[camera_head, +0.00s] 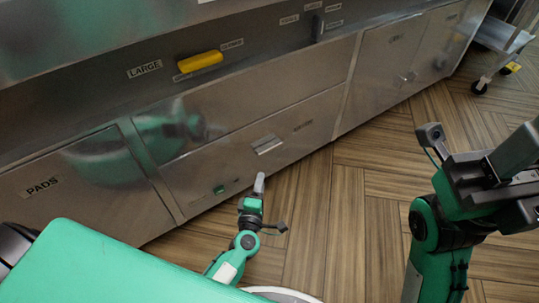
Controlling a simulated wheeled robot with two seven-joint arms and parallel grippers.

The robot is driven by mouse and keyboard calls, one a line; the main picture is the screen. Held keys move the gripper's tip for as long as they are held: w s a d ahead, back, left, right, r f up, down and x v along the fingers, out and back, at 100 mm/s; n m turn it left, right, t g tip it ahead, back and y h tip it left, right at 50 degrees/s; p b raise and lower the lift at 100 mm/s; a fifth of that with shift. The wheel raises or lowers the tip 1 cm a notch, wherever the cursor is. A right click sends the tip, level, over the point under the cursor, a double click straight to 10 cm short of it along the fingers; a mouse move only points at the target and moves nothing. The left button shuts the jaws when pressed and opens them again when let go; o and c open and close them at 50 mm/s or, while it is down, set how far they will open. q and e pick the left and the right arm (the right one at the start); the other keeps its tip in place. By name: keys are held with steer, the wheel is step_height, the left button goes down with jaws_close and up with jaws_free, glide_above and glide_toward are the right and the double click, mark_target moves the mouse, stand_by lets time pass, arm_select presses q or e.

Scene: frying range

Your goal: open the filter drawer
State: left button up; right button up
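The filter drawer (225,155) is a wide steel front low in the range, flush with the panels around it. Its small handle (267,145) is near the middle, with a label too blurred to read to its right. My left gripper (259,182) points up at the drawer from below, just under the handle in the picture. It appears apart from the handle, with nothing seen in it. Its fingers overlap in this view, so their gap is hidden. My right gripper (518,152) is at the right edge, away from the drawer and partly cut off. Its finger gap does not show clearly.
A yellow handle (200,61) beside the LARGE label and a dark lever (318,27) stick out above the drawer. A PADS door (75,180) is on the left; more steel doors (385,65) are on the right. A wheeled cart (500,38) stands top right. The wood floor (340,215) is clear.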

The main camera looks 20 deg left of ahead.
mark_target(269, 151)
arm_select(q)
steer(key=w+b, duration=0.1)
steer(key=w, duration=0.3)
steer(key=w+a, duration=0.1)
steer(key=w, duration=0.4)
steer(key=w+b, duration=0.1)
steer(key=w, duration=0.3)
steer(key=shift+w+a+b, duration=0.3)
steer(key=shift+a+b, duration=0.05)
jaws_close()
